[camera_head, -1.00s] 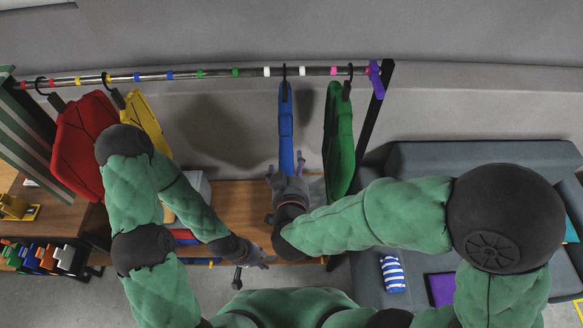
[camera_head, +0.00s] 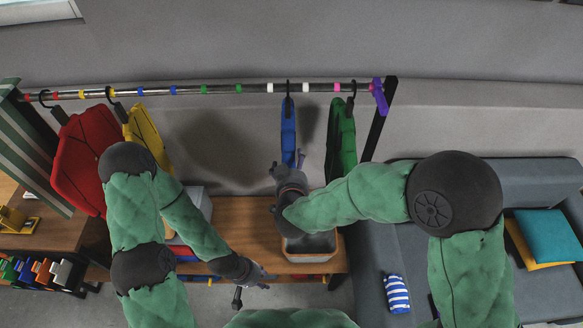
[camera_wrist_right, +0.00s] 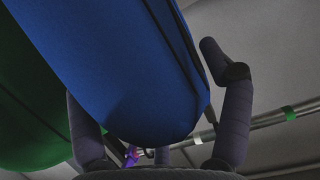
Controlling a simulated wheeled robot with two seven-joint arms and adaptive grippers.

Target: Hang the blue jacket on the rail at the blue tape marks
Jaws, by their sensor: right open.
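The blue jacket (camera_head: 288,125) hangs by a dark hook on the rail (camera_head: 225,88), between the two white tape marks. The two blue tape marks (camera_head: 159,90) are further left along the rail, with bare rail between them. My right gripper (camera_head: 288,165) is open at the jacket's lower end. In the right wrist view the blue jacket (camera_wrist_right: 125,70) lies between the spread fingers of my right gripper (camera_wrist_right: 160,110); I cannot tell whether they touch it. My left gripper (camera_head: 254,287) is open and empty, low in front of the bench.
A green jacket (camera_head: 341,140) hangs close right of the blue one. Red (camera_head: 80,160) and yellow (camera_head: 146,130) jackets hang at the left. A bin (camera_head: 310,248) stands on the wooden bench (camera_head: 235,215). A grey sofa (camera_head: 400,250) is at the right.

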